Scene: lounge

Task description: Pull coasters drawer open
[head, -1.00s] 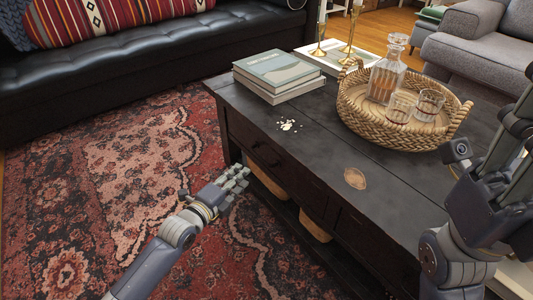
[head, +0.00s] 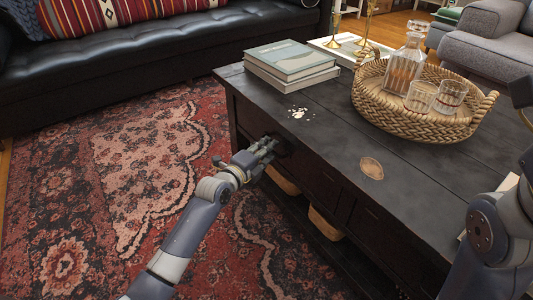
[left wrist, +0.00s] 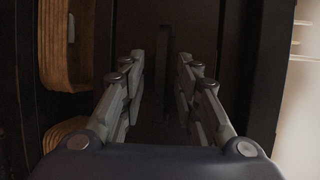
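The dark wooden coffee table (head: 330,130) has drawers along its front side. A drawer front (head: 310,178) looks flush with the table. My left gripper (head: 268,148) is at the drawer face on the left part of that side. In the left wrist view the gripper (left wrist: 160,82) is open, with its fingers on either side of a dark upright bar, the drawer handle (left wrist: 163,70). The fingers look apart from the handle. In the head view the hand hides most of the handle. My right gripper is mostly cut off at the right edge, its fingers unclear.
On the tabletop are stacked books (head: 290,65), a woven tray (head: 400,118) with a decanter (head: 406,65) and glasses, white bits (head: 300,113) and a round wooden piece (head: 371,168). Baskets (head: 325,222) sit on the lower shelf. Open rug (head: 130,170) lies to the left.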

